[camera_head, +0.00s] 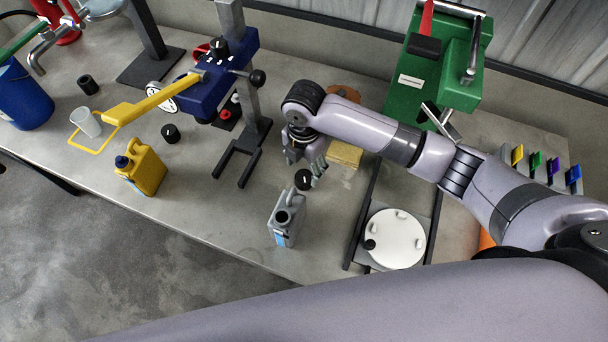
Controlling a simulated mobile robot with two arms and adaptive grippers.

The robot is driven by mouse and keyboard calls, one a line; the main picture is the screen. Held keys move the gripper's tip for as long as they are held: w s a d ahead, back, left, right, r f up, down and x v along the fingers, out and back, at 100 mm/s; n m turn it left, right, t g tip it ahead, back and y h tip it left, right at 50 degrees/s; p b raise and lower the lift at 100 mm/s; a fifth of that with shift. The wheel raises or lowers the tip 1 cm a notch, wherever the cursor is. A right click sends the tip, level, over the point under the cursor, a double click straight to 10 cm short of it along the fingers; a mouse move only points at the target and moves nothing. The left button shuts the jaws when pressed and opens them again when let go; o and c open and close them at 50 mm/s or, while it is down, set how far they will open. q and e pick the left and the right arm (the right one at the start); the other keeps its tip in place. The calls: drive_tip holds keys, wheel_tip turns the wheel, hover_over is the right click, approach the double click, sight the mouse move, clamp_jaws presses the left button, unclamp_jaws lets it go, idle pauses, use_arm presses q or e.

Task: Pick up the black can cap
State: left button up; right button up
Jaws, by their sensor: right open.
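A small round black cap (303,180) lies on the workbench just behind the grey can (287,220), whose mouth is open. My right gripper (305,162) is open, and its fingers point down close to this cap. One fingertip overlaps the cap's upper edge in the picture, and I cannot tell whether they touch. Another black cap-like piece (170,133) sits farther left, near the yellow can (146,170) with its dark blue cap. My left gripper is not in view.
A blue press with a yellow lever (150,100) stands left of my right gripper. A green machine (440,60) and a white round plate (395,240) are to the right. A yellow block (345,154) lies beside the gripper. Bench between the cans is clear.

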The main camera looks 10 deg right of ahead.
sight(304, 176)
drive_tip(key=shift+f, duration=0.55)
wheel_tip(304, 176, down, 4)
drive_tip(key=shift+r+p, duration=0.15)
drive_tip(key=shift+p, duration=0.6)
drive_tip(key=shift+f, duration=0.35)
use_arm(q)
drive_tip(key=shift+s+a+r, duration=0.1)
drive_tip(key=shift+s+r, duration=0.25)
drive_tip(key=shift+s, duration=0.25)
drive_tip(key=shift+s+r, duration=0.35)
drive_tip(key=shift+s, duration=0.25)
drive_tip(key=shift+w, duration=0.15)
use_arm(e)
drive_tip(key=shift+c, duration=0.3)
drive_tip(key=shift+c, duration=1.3)
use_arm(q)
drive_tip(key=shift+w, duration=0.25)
use_arm(e)
drive_tip(key=c, duration=0.5)
drive_tip(key=shift+r, duration=0.1)
